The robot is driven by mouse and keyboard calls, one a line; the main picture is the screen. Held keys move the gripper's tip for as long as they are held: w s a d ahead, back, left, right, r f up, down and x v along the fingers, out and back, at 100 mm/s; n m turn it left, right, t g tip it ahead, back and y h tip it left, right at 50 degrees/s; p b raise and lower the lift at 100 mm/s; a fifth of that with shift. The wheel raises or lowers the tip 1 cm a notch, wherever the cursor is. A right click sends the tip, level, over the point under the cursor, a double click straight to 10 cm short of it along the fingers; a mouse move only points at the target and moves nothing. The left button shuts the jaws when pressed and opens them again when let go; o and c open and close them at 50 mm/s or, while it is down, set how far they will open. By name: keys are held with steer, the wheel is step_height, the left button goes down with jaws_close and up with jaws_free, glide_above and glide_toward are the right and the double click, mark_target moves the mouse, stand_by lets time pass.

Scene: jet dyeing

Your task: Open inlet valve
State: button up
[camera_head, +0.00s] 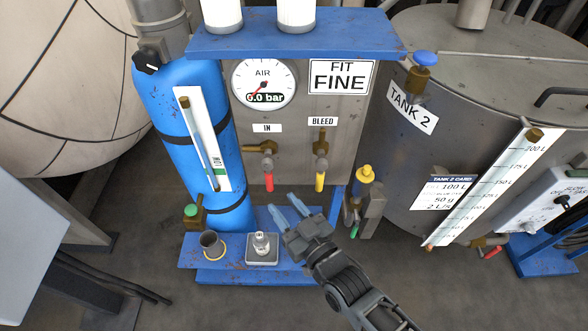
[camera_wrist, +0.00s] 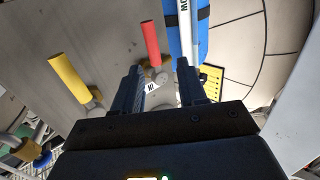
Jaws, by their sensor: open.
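The inlet valve is under the IN label on the grey panel. Its red handle (camera_head: 269,178) hangs straight down from a brass and grey body (camera_head: 267,148). In the wrist view the red handle (camera_wrist: 151,42) shows just beyond the fingertips, between their lines and nearer the left one. My gripper (camera_head: 283,205) is open and empty, in front of the panel and below the handle in the head view. In the wrist view my gripper (camera_wrist: 159,68) has its two fingers apart, with nothing between them. No contact with the handle shows.
The bleed valve's yellow handle (camera_head: 320,180) hangs down to the right. The air gauge (camera_head: 264,83) reads 0.0 bar. A blue cylinder (camera_head: 185,100) stands left. A cup (camera_head: 212,244) and a small fitting (camera_head: 262,245) sit on the blue base. Tank 2 (camera_head: 430,135) stands right.

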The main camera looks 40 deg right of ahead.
mark_target(271, 181)
steer(key=w, duration=0.3)
steer(key=w+d, duration=0.1)
steer(key=w, duration=0.2)
steer(key=w+p, duration=0.1)
steer(key=w, duration=0.2)
steer(key=shift+w+d, duration=0.1)
steer(key=shift+d, duration=0.15)
jaws_close()
stand_by(0.4)
